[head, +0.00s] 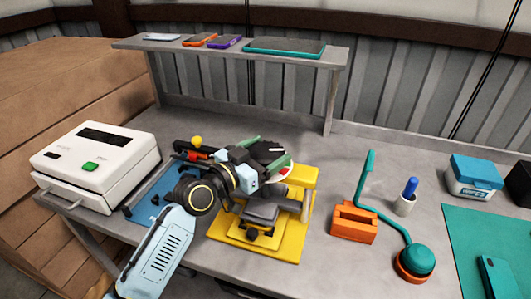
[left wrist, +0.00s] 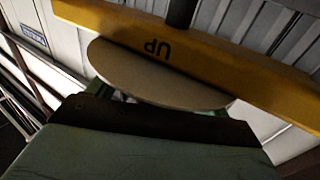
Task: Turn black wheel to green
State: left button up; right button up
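The black wheel (head: 268,149) is at the yellow stand (head: 297,177) on the bench. Beside it a disc with red and white parts (head: 285,173) shows, partly covered. In the left wrist view a pale disc (left wrist: 150,75) lies in front of the gripper, under a yellow bar (left wrist: 215,55) marked "UP", upside down. The fingertips are hidden there. My right gripper is not in view.
A white machine with a green button (head: 90,166) stands at left, a blue tray (head: 150,201) beside it. An orange block (head: 354,222), a teal lamp-like arm (head: 419,259) and a pen cup (head: 405,204) stand at right. A shelf (head: 170,45) with phones runs behind.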

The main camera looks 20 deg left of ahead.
pick_arm(q)
jog(key=o, duration=0.4)
jog(key=b+v, duration=0.1)
jog(key=v, duration=1.2)
jog(key=shift+s+b, duration=0.15)
jog(key=shift+b, duration=0.2)
